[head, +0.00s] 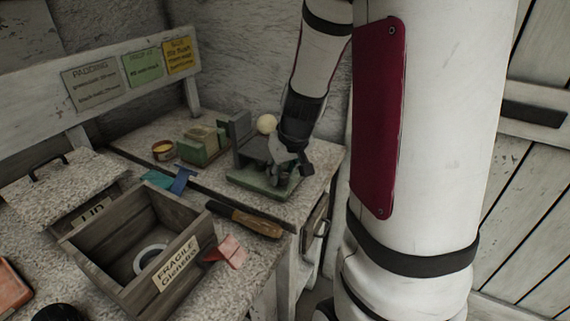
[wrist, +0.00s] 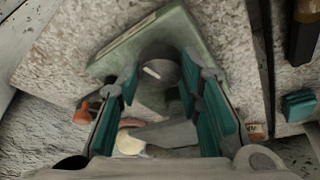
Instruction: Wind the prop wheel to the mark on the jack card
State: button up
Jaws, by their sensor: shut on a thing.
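The jack stands on a green base (head: 258,180) on the right-hand bench, with a grey body (head: 250,150) and a pale plaster sphere (head: 267,123) behind it. My gripper (head: 284,172) reaches down over its front. In the wrist view my gripper (wrist: 163,75) has its teal-padded fingers on both sides of the round grey prop wheel (wrist: 160,60), shut on it. A short white line shows on the wheel's top. A green card (head: 142,68) hangs on the back board between two others; its small writing is too blurred to read surely.
A wooden crate labelled fragile (head: 190,225) holds a white ring.

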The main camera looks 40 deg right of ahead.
jog(key=shift+r+m+h+p, duration=0.1)
jog(key=shift+m+h+p, duration=0.2)
jog(key=shift+m+p, duration=0.55)
jog(key=o, duration=0.9)
jog(key=shift+c, duration=0.2)
jog(key=v, duration=1.1)
jog(key=shift+r, duration=0.4)
jog(key=shift+o, duration=0.4)
jog(key=shift+a, duration=0.1)
